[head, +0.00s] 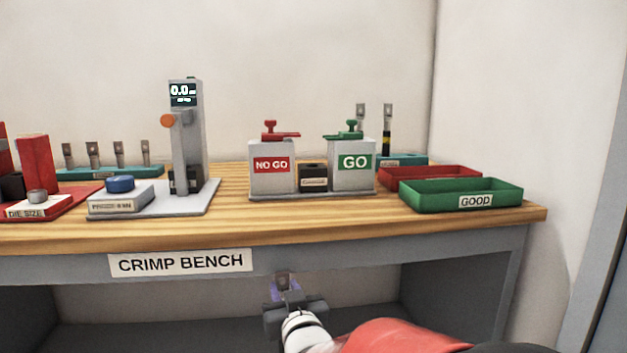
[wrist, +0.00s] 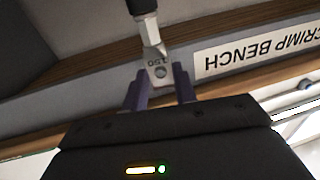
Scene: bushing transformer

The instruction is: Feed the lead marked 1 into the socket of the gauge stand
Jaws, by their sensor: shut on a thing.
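My gripper (head: 283,292) is in front of the bench, low in the head view and below the table top's front edge. Its purple fingers are shut on a metal lug (wrist: 157,66) of a lead stamped 150, with a dark sleeve (wrist: 141,6) beyond it in the wrist view. No mark 1 is readable on it. The gauge stand (head: 312,195) is on the bench, with a red-handled NO GO block (head: 272,181) and a green-handled GO block (head: 352,180). A small dark labelled block (head: 313,174) sits between them; its socket opening cannot be made out.
A red tray (head: 430,173) and green GOOD tray (head: 461,202) are at the right. Two leads stand in a rack (head: 407,159) behind. A grey tester (head: 187,140) and a teal rack (head: 112,174) of several leads are left. The bench edge (head: 300,230) lies above my gripper.

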